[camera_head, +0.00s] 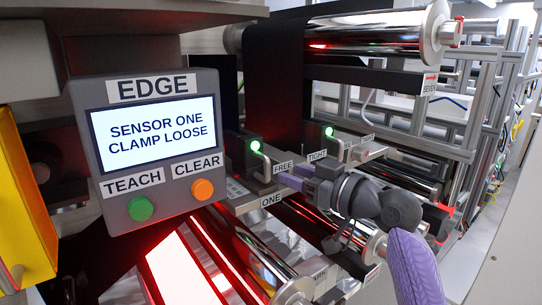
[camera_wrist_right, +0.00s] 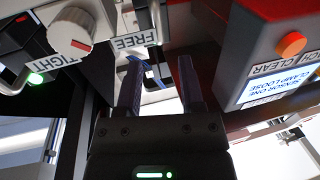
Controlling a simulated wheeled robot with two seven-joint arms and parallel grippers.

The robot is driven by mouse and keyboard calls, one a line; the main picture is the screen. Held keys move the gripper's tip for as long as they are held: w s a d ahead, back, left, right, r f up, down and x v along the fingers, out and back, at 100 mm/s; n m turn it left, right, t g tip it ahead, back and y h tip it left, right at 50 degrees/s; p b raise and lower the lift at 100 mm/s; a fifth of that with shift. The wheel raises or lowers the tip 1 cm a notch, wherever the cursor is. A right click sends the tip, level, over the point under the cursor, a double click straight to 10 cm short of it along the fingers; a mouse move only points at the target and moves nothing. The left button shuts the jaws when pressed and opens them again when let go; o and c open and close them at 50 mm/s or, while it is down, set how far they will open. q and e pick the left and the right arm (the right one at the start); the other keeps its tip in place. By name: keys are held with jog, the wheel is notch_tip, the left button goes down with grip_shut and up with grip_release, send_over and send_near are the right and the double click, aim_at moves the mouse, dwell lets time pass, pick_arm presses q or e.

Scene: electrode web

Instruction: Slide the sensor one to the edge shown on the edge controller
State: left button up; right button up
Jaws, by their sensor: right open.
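The edge controller (camera_head: 90,150) stands at left in the head view, its screen (camera_head: 153,131) reading "SENSOR ONE CLAMP LOOSE". It also shows at right in the wrist view (camera_wrist_right: 245,65). The label ONE (camera_head: 271,199) and a green-lit unit (camera_head: 255,146) are on the rail beside it. In the wrist view, a white knob with a red mark (camera_wrist_right: 70,32) sits between the TIGHT (camera_wrist_right: 35,62) and FREE (camera_wrist_right: 134,35) labels. My right gripper (camera_head: 290,178) is near the rail by ONE. Its fingers are apart with nothing clearly held between them (camera_wrist_right: 160,88). My left gripper is not in view.
The controller has a green TEACH button (camera_head: 140,208) and an orange CLEAR button (camera_head: 203,189). A second green-lit unit (camera_head: 329,132) is further right on the rail. A shiny roller (camera_head: 365,35) with dark web is behind. A yellow panel (camera_head: 22,200) stands at far left.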

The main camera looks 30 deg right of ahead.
aim_at(268, 165)
jog(key=p+x, duration=0.2)
jog(key=x, duration=0.4)
jog(key=shift+w, duration=0.3)
jog(key=shift+w+a, duration=0.1)
jog(key=shift+w, duration=0.15)
jog(key=shift+f, duration=0.1)
grip_shut()
dwell(0.7)
